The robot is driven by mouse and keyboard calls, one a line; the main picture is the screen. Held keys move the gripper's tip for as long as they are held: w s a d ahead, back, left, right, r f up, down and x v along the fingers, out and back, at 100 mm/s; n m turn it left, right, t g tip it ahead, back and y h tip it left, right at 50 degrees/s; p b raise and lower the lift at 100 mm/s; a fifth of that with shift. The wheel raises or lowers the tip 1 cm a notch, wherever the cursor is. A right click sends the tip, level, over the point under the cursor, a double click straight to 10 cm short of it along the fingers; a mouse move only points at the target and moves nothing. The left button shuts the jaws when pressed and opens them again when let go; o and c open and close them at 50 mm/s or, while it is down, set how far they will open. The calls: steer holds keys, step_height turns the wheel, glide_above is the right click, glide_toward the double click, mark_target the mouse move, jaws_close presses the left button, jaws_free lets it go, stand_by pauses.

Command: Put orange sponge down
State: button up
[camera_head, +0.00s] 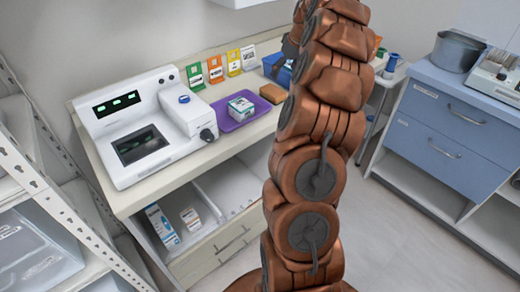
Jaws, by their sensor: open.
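The orange sponge (272,93), a brownish-orange block, lies on the pale counter (240,141) just left of my arm. It sits right of the purple tray and in front of a blue box. My copper arm rises through the middle of the view and hides part of the counter behind it. A dark part of my gripper (290,46) shows at the arm's left edge, above and behind the sponge in the picture. It is open and apart from the sponge. Its fingertips are mostly hidden by the arm.
A purple tray (225,124) holds a small white-and-green box (241,108). A white device (145,125) fills the counter's left. Several coloured cards and the blue box (279,70) stand along the wall. A metal pot (457,51) stands on blue drawers (445,120) at right.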

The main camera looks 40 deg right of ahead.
steer(key=s+a+r+n+g+y, duration=0.1)
steer(key=s+a, duration=0.2)
steer(key=a, duration=1.2)
steer(key=s+a+r+n+g+y, duration=0.1)
steer(key=s+a+g, duration=0.15)
steer(key=a, duration=1.25)
steer(key=s+a+f+g, duration=0.1)
steer(key=s+a+f, duration=0.2)
steer(key=s+a, duration=0.95)
steer(key=s+f+m+g+h, duration=0.1)
steer(key=s+f, duration=0.1)
steer(key=s, duration=0.6)
steer(key=s+a+f+g+h, duration=0.1)
steer(key=s+f, duration=0.1)
steer(key=s, duration=0.5)
steer(key=shift+s+a+f+m, duration=0.3)
steer(key=shift+s+m, duration=0.1)
